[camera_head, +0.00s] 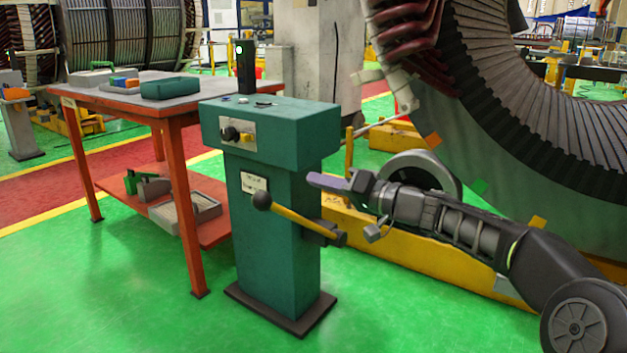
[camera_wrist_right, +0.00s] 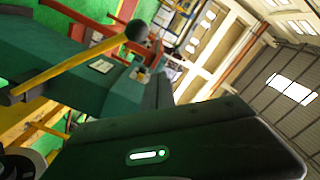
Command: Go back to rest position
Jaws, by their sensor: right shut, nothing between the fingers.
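My right gripper (camera_head: 328,182) extends from the right in the head view, with its fingers shut and nothing between them. It is beside the right side of a green control pedestal (camera_head: 275,200), above the pedestal's yellow lever (camera_head: 292,222) with a black ball knob (camera_head: 262,201). From this view I cannot tell whether it touches the pedestal. In the right wrist view, the lever (camera_wrist_right: 75,63) and its knob (camera_wrist_right: 137,30) show at upper left, and a large dark part fills the lower middle. My left gripper is not in view.
A large stator ring (camera_head: 490,140) stands at the right on a yellow base (camera_head: 380,240). An orange-legged table (camera_head: 105,97) with boxes and a lower shelf stands left of the pedestal. The green floor (camera_head: 130,290) in front is clear.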

